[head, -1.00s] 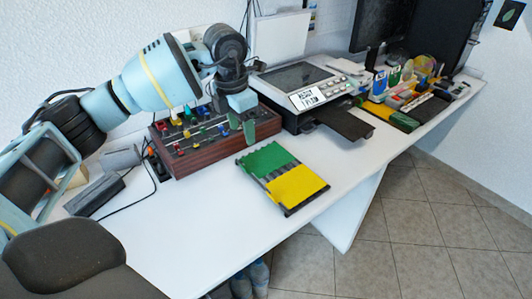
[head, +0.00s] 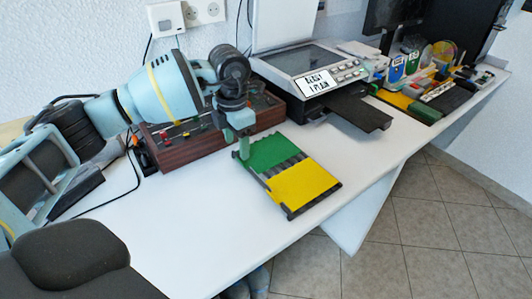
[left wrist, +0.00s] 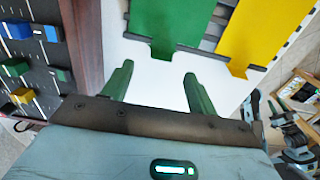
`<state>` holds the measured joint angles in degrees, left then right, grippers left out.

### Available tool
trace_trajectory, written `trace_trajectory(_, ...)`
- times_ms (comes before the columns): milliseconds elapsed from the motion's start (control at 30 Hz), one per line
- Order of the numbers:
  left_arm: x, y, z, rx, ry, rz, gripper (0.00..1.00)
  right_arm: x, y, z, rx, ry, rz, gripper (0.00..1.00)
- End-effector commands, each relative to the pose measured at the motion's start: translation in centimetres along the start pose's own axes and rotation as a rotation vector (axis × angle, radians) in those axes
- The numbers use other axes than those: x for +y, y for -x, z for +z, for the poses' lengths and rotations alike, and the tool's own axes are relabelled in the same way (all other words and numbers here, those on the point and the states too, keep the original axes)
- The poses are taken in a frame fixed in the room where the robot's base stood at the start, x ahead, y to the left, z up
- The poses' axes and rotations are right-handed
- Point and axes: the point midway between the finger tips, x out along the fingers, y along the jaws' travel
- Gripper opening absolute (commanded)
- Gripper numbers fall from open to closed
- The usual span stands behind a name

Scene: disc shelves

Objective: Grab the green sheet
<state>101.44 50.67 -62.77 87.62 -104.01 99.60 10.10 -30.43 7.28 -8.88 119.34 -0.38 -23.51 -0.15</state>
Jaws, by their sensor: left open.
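The green sheet (head: 270,151) lies on a dark tray (head: 291,213) on the white table, beside the yellow sheet (head: 305,185). In the left wrist view the green sheet (left wrist: 170,20) has a narrow tab pointing at my gripper, and the yellow sheet (left wrist: 252,32) is to its right. My left gripper (head: 243,150) is at the tray's far left edge, by the green sheet. It also shows in the left wrist view (left wrist: 156,75), its two green fingers apart with nothing but table seen between them. The tab is just beyond the fingertips.
A brown box with coloured sliders (head: 180,150) stands close behind my left gripper. A printer (head: 315,80) with a protruding black tray (head: 350,112) is at the back. Several small items crowd the far right. The table (head: 190,225) is clear in front.

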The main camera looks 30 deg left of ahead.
Motion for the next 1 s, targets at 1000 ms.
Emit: trace_trajectory(1000, -0.2, -5.2, 0.4, -0.001, 0.000, -0.001, 0.32, -0.1, -0.5, -0.1, 0.005, -0.007, 0.002, 0.36)
